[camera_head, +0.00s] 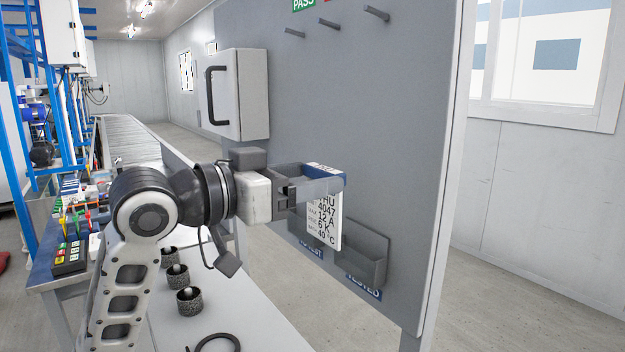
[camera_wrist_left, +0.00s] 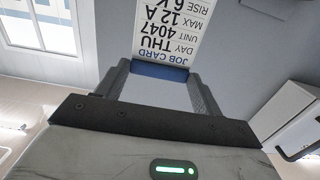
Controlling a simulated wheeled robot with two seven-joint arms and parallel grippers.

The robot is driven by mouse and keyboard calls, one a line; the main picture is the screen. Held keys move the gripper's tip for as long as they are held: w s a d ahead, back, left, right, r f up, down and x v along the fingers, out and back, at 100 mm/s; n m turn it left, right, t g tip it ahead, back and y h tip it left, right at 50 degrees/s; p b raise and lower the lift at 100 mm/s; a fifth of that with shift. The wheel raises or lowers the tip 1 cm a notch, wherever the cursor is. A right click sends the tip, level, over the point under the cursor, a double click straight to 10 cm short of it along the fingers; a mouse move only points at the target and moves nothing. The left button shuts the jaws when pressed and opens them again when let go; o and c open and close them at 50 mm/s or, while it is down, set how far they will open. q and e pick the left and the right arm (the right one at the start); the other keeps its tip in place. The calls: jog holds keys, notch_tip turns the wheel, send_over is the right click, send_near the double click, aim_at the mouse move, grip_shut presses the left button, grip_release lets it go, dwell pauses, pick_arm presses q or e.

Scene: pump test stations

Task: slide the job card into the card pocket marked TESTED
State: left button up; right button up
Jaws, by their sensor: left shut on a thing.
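The job card (camera_head: 329,222) is a white printed card with a blue top band. My left gripper (camera_head: 325,178) is shut on its top edge, and the card hangs upright below the fingers. In the left wrist view the card (camera_wrist_left: 172,28) shows upside down beyond the fingertips (camera_wrist_left: 163,72). The grey pocket marked TESTED (camera_head: 362,265) is on the grey panel, below and to the right of the card. The card's lower edge appears above and left of this pocket, apart from its opening. My right gripper is not in view.
A second pocket (camera_head: 305,236) with a partly hidden blue label is left of TESTED, behind the card. A white cabinet (camera_head: 236,95) and several pegs (camera_head: 327,24) are on the panel (camera_head: 400,150). Dark cups (camera_head: 189,301) and a black ring (camera_head: 217,343) lie on the bench below.

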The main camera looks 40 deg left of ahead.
pick_arm(q)
jog(key=shift+w+d, duration=0.1)
jog(key=shift+w, duration=0.15)
jog(key=shift+w+d, duration=0.2)
jog(key=shift+w, duration=0.35)
jog(key=shift+f+p+x, duration=0.15)
jog(key=shift+f+x, duration=0.05)
jog(key=shift+x, duration=1.15)
jog(key=shift+f+p+x, duration=0.15)
jog(key=shift+x, duration=1.15)
jog(key=shift+w+d+f, duration=0.1)
jog(key=shift+w+f, duration=0.05)
jog(key=shift+w, duration=0.1)
jog(key=shift+f+b, duration=0.8)
jog(key=shift+b, duration=0.15)
notch_tip(320, 180, down, 2)
jog(key=shift+f+b, duration=0.1)
jog(key=shift+b, duration=1.1)
jog(key=shift+f+b, duration=0.85)
jog(key=shift+f, duration=0.4)
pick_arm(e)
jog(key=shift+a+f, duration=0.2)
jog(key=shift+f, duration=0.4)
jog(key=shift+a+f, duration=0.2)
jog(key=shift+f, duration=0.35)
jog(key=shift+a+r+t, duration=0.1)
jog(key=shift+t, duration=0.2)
